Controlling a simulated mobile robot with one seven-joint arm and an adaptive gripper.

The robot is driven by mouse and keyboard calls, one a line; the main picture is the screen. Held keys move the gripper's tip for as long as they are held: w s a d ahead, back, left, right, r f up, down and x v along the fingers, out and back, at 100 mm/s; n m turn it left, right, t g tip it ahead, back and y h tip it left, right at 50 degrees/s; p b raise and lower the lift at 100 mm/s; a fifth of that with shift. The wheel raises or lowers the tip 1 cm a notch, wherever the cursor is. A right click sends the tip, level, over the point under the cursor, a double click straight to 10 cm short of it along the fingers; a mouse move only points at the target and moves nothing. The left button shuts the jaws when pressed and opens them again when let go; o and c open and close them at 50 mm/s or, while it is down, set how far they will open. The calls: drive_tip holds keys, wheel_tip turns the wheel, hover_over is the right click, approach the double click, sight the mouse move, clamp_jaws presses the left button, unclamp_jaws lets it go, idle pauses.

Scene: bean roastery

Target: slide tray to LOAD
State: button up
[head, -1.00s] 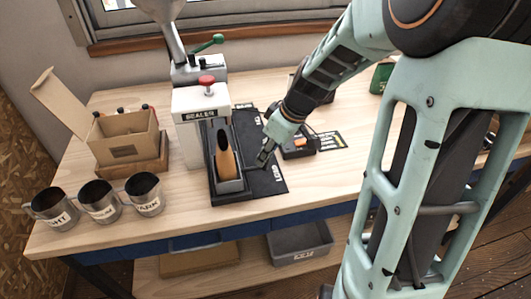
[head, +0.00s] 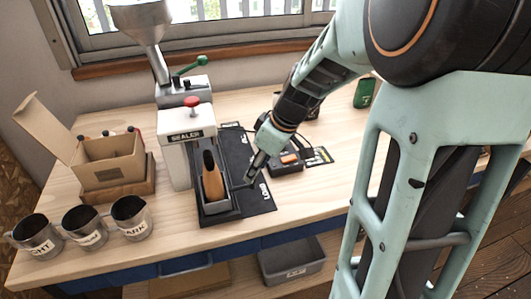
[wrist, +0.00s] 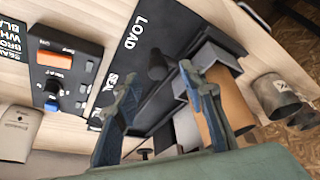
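The dark grey tray (head: 221,214) sits on a black mat (head: 258,204) in front of the white sealer (head: 186,136), with an upright brown bag (head: 212,180) in it. The mat's LOAD label is at its right end in the head view and also shows in the wrist view (wrist: 136,33). My gripper (head: 250,179) is low over the mat, just right of the tray. In the wrist view my gripper (wrist: 160,86) has its fingers apart, with a dark knob (wrist: 157,66) showing between and beyond them. I cannot tell whether they touch it.
A control box (head: 286,162) with an orange switch lies right of my gripper. Three metal cups (head: 84,228) and an open cardboard box (head: 108,158) stand on the left. A grey bin (head: 292,262) is on the lower shelf. The bench front right of the mat is clear.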

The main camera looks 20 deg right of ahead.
drive_tip(key=v, duration=0.9)
